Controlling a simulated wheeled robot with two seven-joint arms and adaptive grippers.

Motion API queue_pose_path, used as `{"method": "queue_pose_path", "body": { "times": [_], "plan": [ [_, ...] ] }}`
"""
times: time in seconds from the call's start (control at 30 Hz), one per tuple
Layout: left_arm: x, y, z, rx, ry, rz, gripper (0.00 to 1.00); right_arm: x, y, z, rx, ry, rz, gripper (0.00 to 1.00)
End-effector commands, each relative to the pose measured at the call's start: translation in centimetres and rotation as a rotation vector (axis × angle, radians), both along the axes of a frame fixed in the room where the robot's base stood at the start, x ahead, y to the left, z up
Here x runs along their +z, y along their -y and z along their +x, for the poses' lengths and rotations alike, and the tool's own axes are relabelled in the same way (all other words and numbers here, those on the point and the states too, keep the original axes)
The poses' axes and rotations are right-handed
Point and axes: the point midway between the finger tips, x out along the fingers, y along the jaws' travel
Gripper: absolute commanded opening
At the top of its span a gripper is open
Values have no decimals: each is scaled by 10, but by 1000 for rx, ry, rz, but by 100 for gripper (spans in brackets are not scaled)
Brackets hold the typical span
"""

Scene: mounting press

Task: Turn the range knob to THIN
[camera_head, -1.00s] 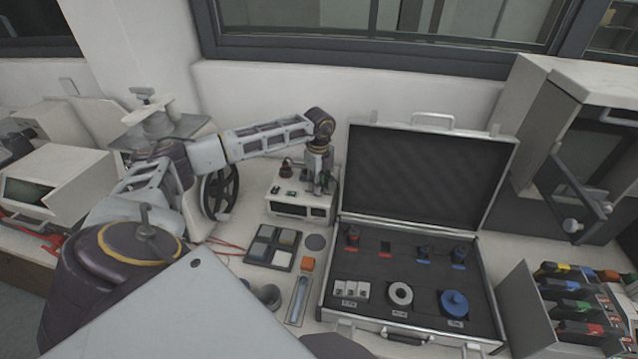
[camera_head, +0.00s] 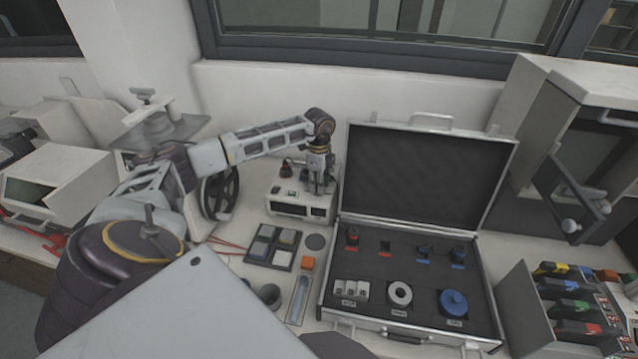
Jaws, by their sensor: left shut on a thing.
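A small white instrument box (camera_head: 289,209) with a dark front window stands on the bench left of the open case. A red-and-black part and small green marks show on its top. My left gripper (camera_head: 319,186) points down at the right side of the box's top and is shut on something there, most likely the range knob. The fingers hide the knob, and its setting and any THIN label cannot be read. My right gripper is not in view.
An open case (camera_head: 330,300) with foam-held parts lies right of the box. A tray of square samples (camera_head: 271,246) is in front of the box. A handwheel (camera_head: 221,194) stands close left. A rack of coloured blocks (camera_head: 530,302) is at the far right.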

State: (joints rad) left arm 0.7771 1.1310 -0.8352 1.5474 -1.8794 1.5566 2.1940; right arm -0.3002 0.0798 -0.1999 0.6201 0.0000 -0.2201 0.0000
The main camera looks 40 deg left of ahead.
Motion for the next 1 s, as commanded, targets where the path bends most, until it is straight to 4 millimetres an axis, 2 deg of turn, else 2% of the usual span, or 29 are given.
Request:
{"method": "queue_pose_path", "body": {
  "times": [0.17,0.2,0.33,0.77,1.0],
  "plan": [
    [0,0,0,-1,1,-1,4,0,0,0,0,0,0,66],
    [0,0,0,-1,1,-1,33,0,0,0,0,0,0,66],
    [0,0,0,-1,1,-1,50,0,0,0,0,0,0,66],
    [2,0,0,-1,1,-1,51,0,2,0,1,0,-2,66],
    [20,0,1,-1,3,-1,51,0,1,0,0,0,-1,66]
  ]
}}
